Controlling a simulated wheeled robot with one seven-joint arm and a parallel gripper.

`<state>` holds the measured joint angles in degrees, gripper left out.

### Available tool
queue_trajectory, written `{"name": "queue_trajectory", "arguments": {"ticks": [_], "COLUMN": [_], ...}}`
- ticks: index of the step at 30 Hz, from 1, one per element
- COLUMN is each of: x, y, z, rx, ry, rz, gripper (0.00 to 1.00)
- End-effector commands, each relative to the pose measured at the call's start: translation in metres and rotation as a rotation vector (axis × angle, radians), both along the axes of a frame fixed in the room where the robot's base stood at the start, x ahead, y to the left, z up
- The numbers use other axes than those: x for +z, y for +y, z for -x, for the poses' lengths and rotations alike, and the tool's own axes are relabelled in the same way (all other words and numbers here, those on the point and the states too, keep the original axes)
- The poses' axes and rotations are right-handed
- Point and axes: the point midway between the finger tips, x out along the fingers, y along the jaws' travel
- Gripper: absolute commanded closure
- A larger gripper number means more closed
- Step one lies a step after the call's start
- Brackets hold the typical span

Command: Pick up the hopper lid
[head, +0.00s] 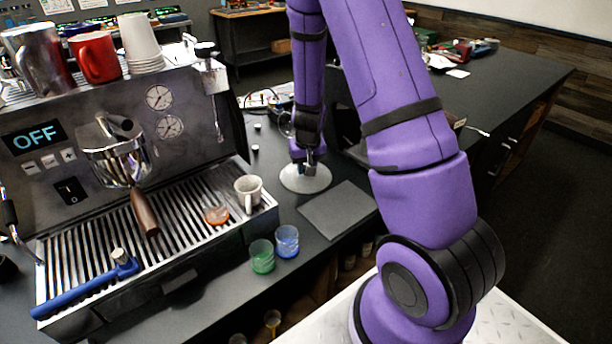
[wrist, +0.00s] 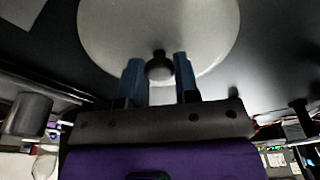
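The hopper lid is a round pale grey disc with a dark round knob. It lies on the dark counter (head: 283,181) in the head view. In the wrist view the lid (wrist: 158,25) fills the upper middle, its knob (wrist: 160,67) facing me. My gripper (wrist: 159,70) has its two blue fingers on either side of the knob, with no clear gap, and appears shut on it. In the head view my gripper (head: 307,168) is over the middle of the lid and partly hides it. The lid looks flat and level; I see no clear gap beneath it.
A grey mat (head: 338,209) lies just right of the lid. The espresso machine (head: 190,215) stands at left with a white cup (head: 248,190) on its grate. Green (head: 262,256) and blue (head: 287,241) glasses stand in front. Small items and cables lie behind the lid.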

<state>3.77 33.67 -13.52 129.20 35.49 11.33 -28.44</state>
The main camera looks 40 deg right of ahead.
Motion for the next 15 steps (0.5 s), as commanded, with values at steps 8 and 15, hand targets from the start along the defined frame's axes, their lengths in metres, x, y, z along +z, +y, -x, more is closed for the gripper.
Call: {"name": "queue_trajectory", "arguments": {"ticks": [8, 15], "x": [0.000, 0.019], "y": [0.000, 0.001], "z": [0.000, -0.001], "rx": [0.000, 0.003], "ry": [0.000, -0.004], "rz": [0.000, 0.002], "gripper": [0.96, 0.96]}}
